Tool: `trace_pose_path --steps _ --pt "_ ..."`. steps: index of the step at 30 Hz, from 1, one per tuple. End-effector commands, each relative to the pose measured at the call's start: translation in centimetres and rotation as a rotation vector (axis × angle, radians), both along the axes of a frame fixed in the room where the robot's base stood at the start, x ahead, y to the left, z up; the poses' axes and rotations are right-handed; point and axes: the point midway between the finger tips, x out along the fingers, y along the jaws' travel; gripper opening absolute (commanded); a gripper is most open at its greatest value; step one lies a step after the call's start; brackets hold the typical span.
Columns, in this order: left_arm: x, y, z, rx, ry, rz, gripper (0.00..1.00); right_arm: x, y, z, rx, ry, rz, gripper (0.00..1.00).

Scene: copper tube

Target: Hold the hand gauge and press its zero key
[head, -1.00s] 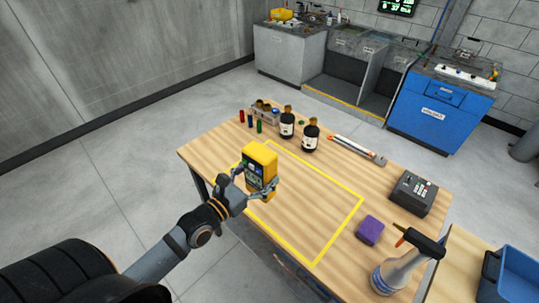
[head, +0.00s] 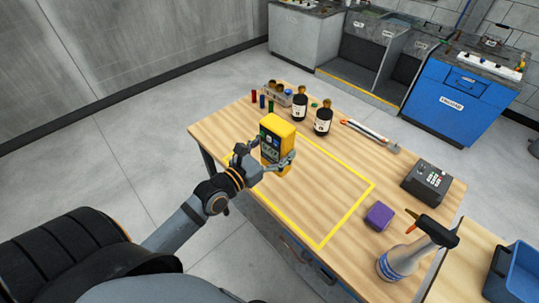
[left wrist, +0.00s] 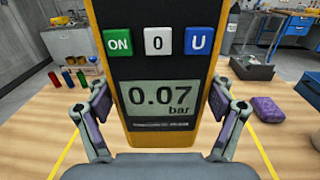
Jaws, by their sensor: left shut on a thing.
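The yellow hand gauge (head: 277,143) is upright, held by my left gripper (head: 268,160) above the table, near the far left part of the yellow outlined area. In the left wrist view the gauge (left wrist: 158,136) faces the camera, between the two finger pads of my left gripper (left wrist: 160,112). Its display (left wrist: 161,100) reads 0.07 bar. Above the display sit a green ON key (left wrist: 118,43), a white zero key (left wrist: 158,41) and a blue U key (left wrist: 198,41). My right gripper is not in view.
A long metal tool (head: 370,136) lies at the back. The yellow outlined area is mostly clear.

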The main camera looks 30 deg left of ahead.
Motion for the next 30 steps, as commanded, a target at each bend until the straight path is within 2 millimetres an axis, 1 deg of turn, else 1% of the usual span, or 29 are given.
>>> trace_pose_path --steps 1,6,15,25,30 --pt "0.5 -0.2 -0.1 -0.003 -0.006 0.002 0.24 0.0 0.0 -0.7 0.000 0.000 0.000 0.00" --pt "1.9 -0.7 -0.1 -0.004 -0.007 -0.001 0.24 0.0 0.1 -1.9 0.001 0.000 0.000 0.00" --pt "4.5 -1.7 0.0 -0.005 -0.006 0.000 0.24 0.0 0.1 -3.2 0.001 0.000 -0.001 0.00" --pt "7.3 -2.7 0.2 -0.004 -0.004 -0.002 0.24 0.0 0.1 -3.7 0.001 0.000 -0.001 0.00" --pt "8.7 -3.1 0.3 -0.003 -0.004 0.001 0.24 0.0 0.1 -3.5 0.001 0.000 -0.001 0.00"
